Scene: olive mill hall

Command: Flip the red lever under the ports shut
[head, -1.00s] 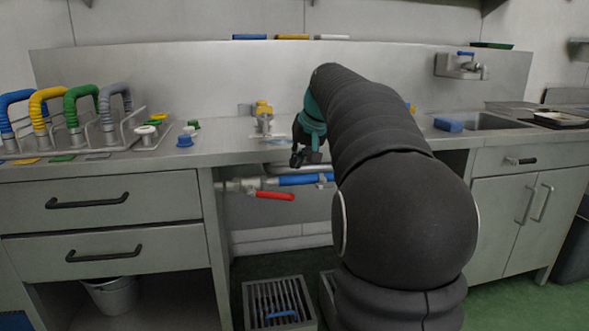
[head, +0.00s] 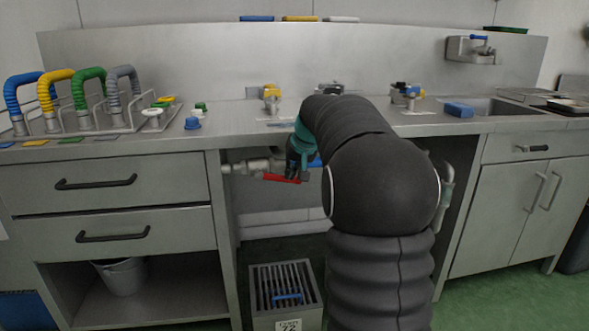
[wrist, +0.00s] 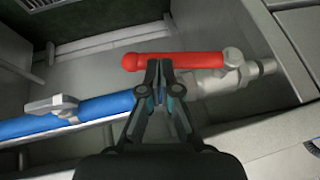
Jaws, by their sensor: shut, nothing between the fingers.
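The red lever (head: 280,178) is under the counter, below the ports, on a pale metal pipe fitting. In the wrist view the lever (wrist: 190,61) runs from a pale pivot at its right to a rounded free end at its left, at a slight angle to the pipe. My gripper (wrist: 160,66) is shut and empty. Its fingertips are at the lever's edge, nearer the free end; I cannot tell whether they touch. In the head view my gripper (head: 294,177) is beside the lever's right end and hides part of it.
A blue pipe (wrist: 105,106) with a grey valve handle (wrist: 52,105) continues left of the lever in the wrist view. The counter (head: 235,132) overhangs the pipes. A drawer unit (head: 120,195) stands left, and a floor grate box (head: 257,284) is below.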

